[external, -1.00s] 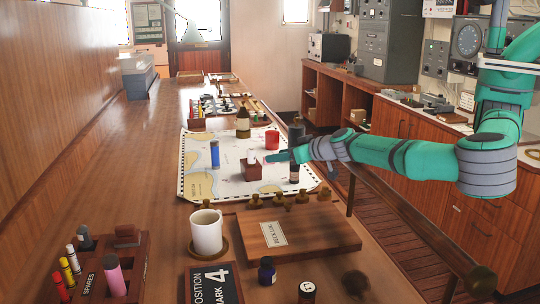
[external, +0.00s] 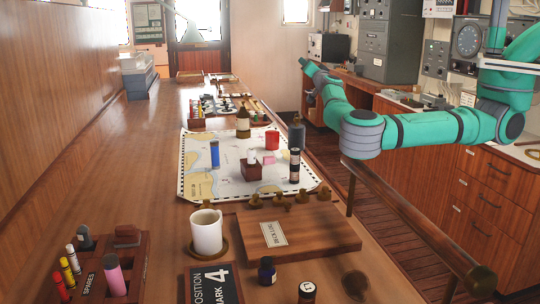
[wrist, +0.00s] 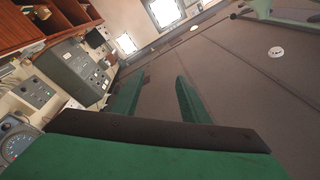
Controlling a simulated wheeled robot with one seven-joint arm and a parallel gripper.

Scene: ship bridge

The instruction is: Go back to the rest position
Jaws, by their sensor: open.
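My gripper (external: 306,66) is raised at the end of my teal arm, to the right of the chart table and above its level, in front of the equipment side of the room. In the wrist view my gripper (wrist: 157,98) shows two green fingers spread apart with nothing between them. The wrist view is tilted and takes in the ceiling, windows and grey equipment. The chart (external: 200,186) lies on the long wooden table (external: 130,160), clear of my gripper.
On the chart stand a blue cylinder (external: 215,153), a red cup (external: 272,140), a wooden block (external: 251,170) and dark bottles (external: 294,166). A white mug (external: 206,232) and a deck log board (external: 315,235) are nearer. A wooden rail (external: 405,219) runs along the table's right side.

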